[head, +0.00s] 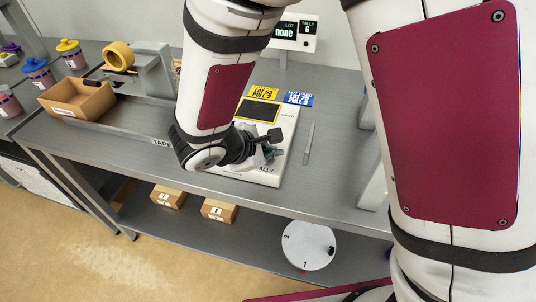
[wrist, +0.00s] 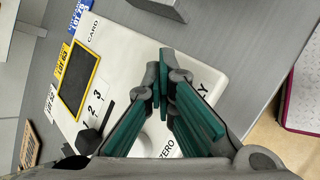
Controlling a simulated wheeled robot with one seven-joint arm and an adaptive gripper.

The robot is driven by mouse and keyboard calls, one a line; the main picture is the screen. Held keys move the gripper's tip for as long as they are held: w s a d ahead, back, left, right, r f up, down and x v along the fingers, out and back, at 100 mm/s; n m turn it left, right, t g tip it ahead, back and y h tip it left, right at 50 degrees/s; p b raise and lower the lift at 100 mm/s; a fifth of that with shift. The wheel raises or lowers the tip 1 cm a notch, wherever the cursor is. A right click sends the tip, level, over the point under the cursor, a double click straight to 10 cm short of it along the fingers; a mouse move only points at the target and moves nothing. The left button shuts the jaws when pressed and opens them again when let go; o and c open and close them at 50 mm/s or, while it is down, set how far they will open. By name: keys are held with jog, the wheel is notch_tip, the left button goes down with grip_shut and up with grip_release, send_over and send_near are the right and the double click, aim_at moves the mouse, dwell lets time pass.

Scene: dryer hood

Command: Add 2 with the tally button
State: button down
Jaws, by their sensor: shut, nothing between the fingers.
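The white panel (head: 287,135) lies on the grey bench; it also fills the middle of the wrist view (wrist: 130,45). Its TALLY label shows partly in both views, and a ZERO label shows in the wrist view. My gripper (head: 272,154) is over the panel's front part, near the TALLY label. In the wrist view its green-padded fingers (wrist: 163,78) are together at the tips with nothing between them. The tally button itself is hidden by the fingers, so I cannot tell whether they touch it. The display (head: 295,32) reads "none" and TALLY 6.
A black selector knob (wrist: 90,140) with numbers stands on the panel, close to my gripper. A black yellow-framed pad (wrist: 77,80) and yellow and blue lot cards lie at the panel's far end. A thin grey tool (head: 309,142) lies right of the panel. A tape dispenser (head: 150,70) stands left.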

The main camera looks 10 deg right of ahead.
aim_at(270, 160)
jog(key=shift+r+p, duration=0.6)
jog(key=shift+r, duration=0.5)
jog(key=shift+r+p, duration=1.5)
jog(key=shift+r, duration=1.05)
jog(key=shift+f, duration=0.1)
